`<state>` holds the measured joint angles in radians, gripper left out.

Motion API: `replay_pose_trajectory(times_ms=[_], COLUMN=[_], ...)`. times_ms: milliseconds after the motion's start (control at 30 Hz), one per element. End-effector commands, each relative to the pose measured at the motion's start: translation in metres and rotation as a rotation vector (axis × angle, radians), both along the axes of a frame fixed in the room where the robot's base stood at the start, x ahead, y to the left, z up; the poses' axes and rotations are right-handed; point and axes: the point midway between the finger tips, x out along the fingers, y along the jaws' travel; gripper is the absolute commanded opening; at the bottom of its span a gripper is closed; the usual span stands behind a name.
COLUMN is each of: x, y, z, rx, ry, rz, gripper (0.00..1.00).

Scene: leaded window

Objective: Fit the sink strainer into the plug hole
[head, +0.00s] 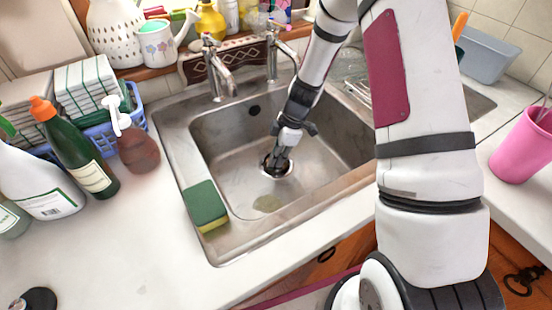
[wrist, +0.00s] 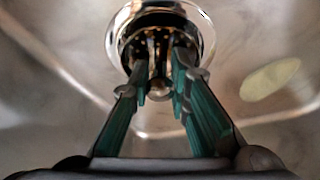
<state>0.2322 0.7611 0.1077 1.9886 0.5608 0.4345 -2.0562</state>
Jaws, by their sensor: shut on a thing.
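The sink strainer (wrist: 134,46) is a round metal piece with small holes, at the top of the wrist view. My gripper (wrist: 160,78) is shut on the strainer at its middle, with a green-sided finger on each side. A shiny ring around the strainer looks like the rim of the plug hole (wrist: 207,32). In the head view my gripper (head: 279,160) points down into the sink basin, with its tips at the plug hole (head: 289,171). The fingers hide most of the strainer there. I cannot tell whether the strainer sits flush or slightly raised.
The steel basin (head: 230,150) is otherwise open around my gripper. A green sponge (head: 206,204) lies on its front left rim. Taps (head: 217,70) stand behind. Bottles (head: 85,160) crowd the left counter, and a pink cup (head: 522,147) stands at right.

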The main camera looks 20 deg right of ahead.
Motion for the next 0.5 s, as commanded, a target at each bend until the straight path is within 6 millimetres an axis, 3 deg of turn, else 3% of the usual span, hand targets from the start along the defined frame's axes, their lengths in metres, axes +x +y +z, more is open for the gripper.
replay_pose_trajectory(times_ms=[100,467,500], x=[-0.0003,0.0002,0.0], y=[0.0002,0.0001,0.0002], z=[-0.0124,-0.0161,-0.0152], rx=[0.0,0.0,0.0], ry=[0.002,0.0,0.0], rz=[0.0,-0.001,0.0], gripper=[0.0,0.0,0.26])
